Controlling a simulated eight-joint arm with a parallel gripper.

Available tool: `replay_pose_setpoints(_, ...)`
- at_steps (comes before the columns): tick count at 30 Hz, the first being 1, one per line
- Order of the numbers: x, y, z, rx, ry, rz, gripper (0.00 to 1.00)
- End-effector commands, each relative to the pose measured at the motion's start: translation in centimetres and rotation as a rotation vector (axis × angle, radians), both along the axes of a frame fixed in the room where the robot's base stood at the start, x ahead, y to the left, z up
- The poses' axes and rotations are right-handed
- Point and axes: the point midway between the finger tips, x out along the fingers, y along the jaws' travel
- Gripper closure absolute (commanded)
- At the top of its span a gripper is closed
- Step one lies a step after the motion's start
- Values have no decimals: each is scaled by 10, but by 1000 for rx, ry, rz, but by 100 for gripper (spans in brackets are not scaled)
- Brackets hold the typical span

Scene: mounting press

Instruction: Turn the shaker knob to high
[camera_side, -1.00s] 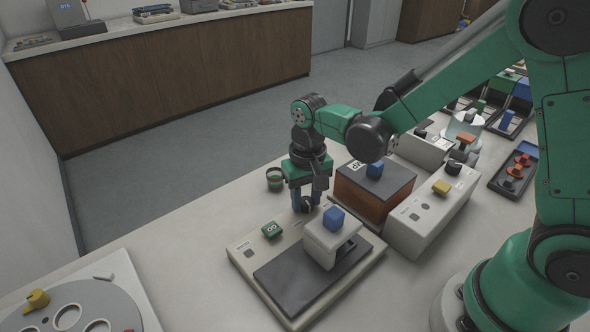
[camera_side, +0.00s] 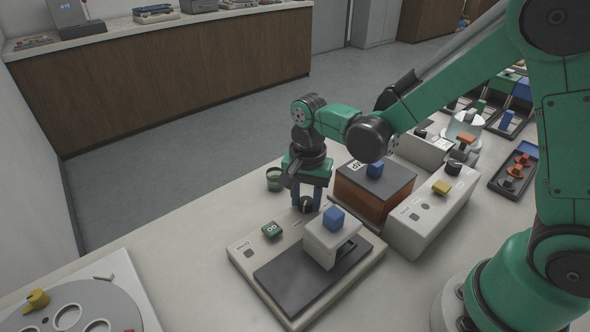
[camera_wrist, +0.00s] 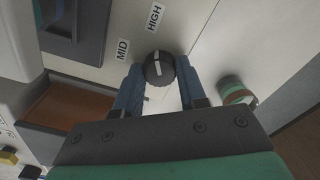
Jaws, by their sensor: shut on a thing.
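The shaker (camera_side: 245,259) is a pale flat unit with a dark plate, at the lower middle of the side view. Its black round knob (camera_side: 306,205) is at the far corner; it also shows in the wrist view (camera_wrist: 158,70), with a white pointer line. The line points up the picture, roughly toward the HIGH label (camera_wrist: 155,17). The MID label (camera_wrist: 122,49) is to the left of that. My gripper (camera_side: 307,202) points down, with its two blue fingers shut on the knob, one on each side. The knob's lower edge is partly hidden.
A white block with a blue top (camera_side: 334,219) stands on the shaker's plate, close beside my gripper. An orange-sided box (camera_side: 366,198) stands to the right.

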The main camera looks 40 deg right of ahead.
Motion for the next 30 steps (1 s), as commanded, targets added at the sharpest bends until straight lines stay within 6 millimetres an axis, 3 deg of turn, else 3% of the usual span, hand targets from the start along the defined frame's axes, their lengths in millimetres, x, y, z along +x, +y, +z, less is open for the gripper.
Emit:
replay_pose_setpoints(17, 0, 0, 0, -1, 1, -34, 100)
replay_pose_setpoints(18, 0, 0, 0, -1, 1, -34, 59)
replay_pose_setpoints(21, 0, 0, 0, 0, 0, -34, 32)
replay_pose_setpoints(30, 0, 0, 1, 0, 0, -33, 32)
